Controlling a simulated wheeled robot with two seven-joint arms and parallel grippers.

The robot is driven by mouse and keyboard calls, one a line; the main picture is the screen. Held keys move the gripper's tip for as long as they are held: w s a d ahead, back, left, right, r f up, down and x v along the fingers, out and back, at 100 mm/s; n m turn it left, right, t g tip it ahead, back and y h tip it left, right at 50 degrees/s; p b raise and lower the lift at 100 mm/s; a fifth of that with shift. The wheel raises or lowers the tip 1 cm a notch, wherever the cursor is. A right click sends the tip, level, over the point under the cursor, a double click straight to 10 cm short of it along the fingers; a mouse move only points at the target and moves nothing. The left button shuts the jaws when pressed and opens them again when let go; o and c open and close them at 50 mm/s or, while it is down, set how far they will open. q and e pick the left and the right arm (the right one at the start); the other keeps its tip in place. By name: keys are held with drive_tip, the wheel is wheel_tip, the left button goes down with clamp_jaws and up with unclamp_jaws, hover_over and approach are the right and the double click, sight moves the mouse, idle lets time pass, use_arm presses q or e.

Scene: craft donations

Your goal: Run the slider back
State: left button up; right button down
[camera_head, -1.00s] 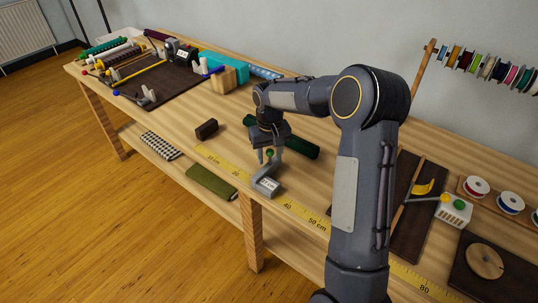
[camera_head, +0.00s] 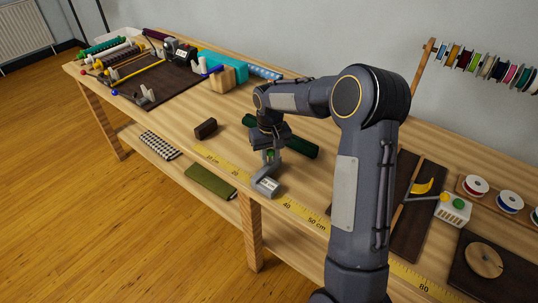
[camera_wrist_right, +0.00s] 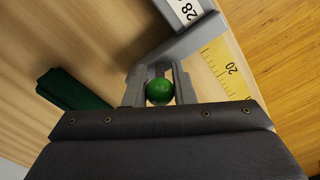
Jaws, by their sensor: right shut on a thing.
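The slider is a grey angled piece (camera_head: 266,187) with a small white readout, beside the yellow measuring tape (camera_head: 236,178) near the table's front edge. In the right wrist view its readout (camera_wrist_right: 188,11) shows 28. A round green knob (camera_wrist_right: 160,91) sits between the fingers of my right gripper (camera_wrist_right: 159,88), which is shut on it. In the head view my right gripper (camera_head: 270,158) points down just behind the readout, and the green knob is mostly covered by the fingers. My left gripper is not in view.
A dark green bar (camera_head: 302,147) lies just behind my right gripper. A small dark brown block (camera_head: 206,128) is to the left. A dark mat (camera_head: 160,88) with tools is at the far left. Boards and spools (camera_head: 476,186) are at the right.

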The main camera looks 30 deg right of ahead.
drive_tip(key=s+d, duration=0.2)
drive_tip(key=s, duration=0.3)
drive_tip(key=s+d+b, duration=0.1)
drive_tip(key=s+d, duration=0.1)
drive_tip(key=s, duration=0.3)
drive_tip(key=s+d+b, duration=0.1)
drive_tip(key=s+d, duration=0.1)
drive_tip(key=s, duration=0.3)
drive_tip(key=shift+s+d, duration=0.1)
drive_tip(key=shift+d, duration=0.05)
drive_tip(key=c, duration=1.3)
unclamp_jaws()
drive_tip(key=shift+o, duration=0.2)
wheel_tip(320, 180, up, 8)
drive_tip(key=shift+p, duration=0.3)
